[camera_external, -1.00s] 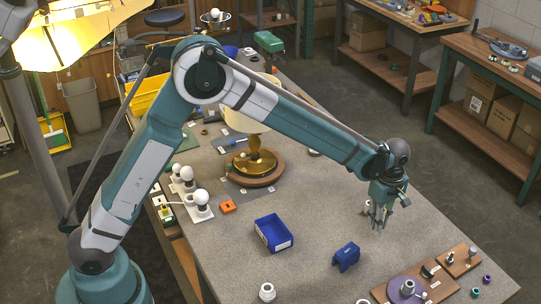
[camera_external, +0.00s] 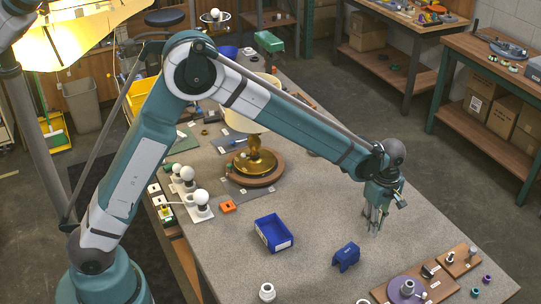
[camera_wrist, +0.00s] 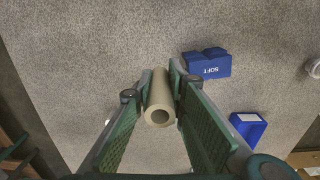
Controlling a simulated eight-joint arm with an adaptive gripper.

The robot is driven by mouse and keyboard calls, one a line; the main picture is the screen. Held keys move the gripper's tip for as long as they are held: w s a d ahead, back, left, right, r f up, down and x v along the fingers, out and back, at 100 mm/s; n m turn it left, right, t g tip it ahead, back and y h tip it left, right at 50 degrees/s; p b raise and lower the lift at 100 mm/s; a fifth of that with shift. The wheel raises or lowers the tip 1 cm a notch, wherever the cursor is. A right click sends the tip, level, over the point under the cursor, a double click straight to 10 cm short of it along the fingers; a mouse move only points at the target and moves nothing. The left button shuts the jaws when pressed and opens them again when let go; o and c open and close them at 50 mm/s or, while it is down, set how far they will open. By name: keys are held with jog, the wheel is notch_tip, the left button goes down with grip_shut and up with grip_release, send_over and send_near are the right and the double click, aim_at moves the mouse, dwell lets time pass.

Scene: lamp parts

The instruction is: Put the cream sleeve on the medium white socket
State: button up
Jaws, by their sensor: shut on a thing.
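The cream sleeve (camera_wrist: 159,98), a short hollow tube, sits between the fingers of my gripper (camera_wrist: 161,82) in the wrist view, its open end facing the camera. My gripper (camera_external: 376,222) is shut on it, above the grey table's right part in the external view; the sleeve is hard to make out there. White socket-like pieces stand near the front edge: one (camera_external: 267,292) at the front middle and one (camera_external: 363,301) cut off by the picture's bottom. A whitish ring-shaped piece (camera_external: 407,287) sits on a purple disc. I cannot tell which is the medium white socket.
A blue block (camera_external: 346,257) marked SOFT in the wrist view (camera_wrist: 207,65) stands close to my gripper. An open blue bin (camera_external: 273,233) is to its left. A wooden board (camera_external: 435,276) holds fittings at the front right.

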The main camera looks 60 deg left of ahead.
jog(key=s+d+r+p, duration=0.1)
jog(key=s+r, duration=0.2)
jog(key=s, duration=0.7)
jog(key=s+d+r, duration=0.1)
jog(key=s+r, duration=0.1)
jog(key=s, duration=0.7)
jog(key=r+p, duration=0.1)
send_over(267, 293)
jog(key=a, duration=0.2)
jog(key=shift+w+d, duration=0.25)
jog(key=shift+w, duration=0.2)
jog(key=shift+f+b, duration=0.35)
jog(key=shift+f, duration=2.55)
jog(key=shift+f, duration=0.1)
jog(key=shift+f+b, duration=0.3)
jog(key=shift+f, duration=1.7)
jog(key=shift+f+b, duration=0.35)
jog(key=shift+b, duration=0.05)
